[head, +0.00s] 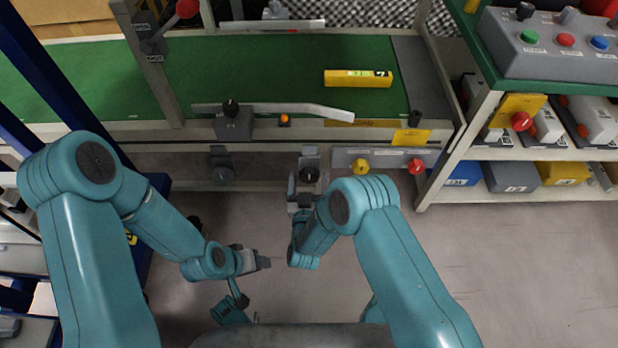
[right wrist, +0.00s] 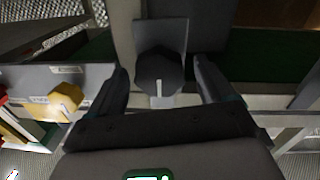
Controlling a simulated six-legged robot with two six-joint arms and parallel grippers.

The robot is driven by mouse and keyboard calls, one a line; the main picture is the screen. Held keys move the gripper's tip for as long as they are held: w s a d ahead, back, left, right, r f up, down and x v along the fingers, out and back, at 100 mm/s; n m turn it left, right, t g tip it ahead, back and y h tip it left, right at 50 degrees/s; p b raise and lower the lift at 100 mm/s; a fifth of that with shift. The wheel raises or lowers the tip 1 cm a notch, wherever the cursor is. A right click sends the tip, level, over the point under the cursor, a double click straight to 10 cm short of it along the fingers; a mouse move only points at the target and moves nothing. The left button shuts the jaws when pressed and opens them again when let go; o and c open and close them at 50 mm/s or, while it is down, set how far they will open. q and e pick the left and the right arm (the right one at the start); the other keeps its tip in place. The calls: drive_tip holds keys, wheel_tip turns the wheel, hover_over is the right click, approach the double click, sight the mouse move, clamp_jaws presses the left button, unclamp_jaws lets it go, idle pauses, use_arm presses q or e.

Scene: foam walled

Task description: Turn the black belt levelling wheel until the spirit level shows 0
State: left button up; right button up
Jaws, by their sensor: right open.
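The black levelling wheel (head: 310,173) sits on a grey bracket at the conveyor's front side. In the right wrist view the wheel (right wrist: 160,75) has a white mark pointing down the picture. My right gripper (head: 305,188) is open, with one finger on each side of the wheel; a gap shows on both sides in the right wrist view (right wrist: 162,92). The yellow spirit level (head: 358,79) lies on the green belt (head: 270,70), with a greenish vial; its reading is too small to tell. My left gripper (head: 265,262) is low, left of the right one, away from the wheel; its jaw state is unclear.
A similar dark knob (head: 222,172) is on the frame to the left. A panel with a yellow knob (head: 361,167) and a red knob (head: 416,167) is right of the wheel. A shelf (head: 480,150) with bins stands at the right. The grey floor (head: 540,270) is clear.

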drive_tip(key=c, duration=1.1)
drive_tip(key=shift+o, duration=0.2)
drive_tip(key=shift+m, duration=0.4)
drive_tip(key=shift+d+r+m+y+p, duration=0.1)
drive_tip(key=shift+m+y, duration=0.25)
drive_tip(key=shift+m, duration=4.3)
drive_tip(key=shift+m+y+p, duration=0.1)
drive_tip(key=shift+m+y, duration=0.2)
drive_tip(key=shift+m, duration=4.3)
drive_tip(key=shift+d+r+m+y+p, duration=0.1)
drive_tip(key=shift+m+y, duration=0.25)
drive_tip(key=shift+m, duration=4.3)
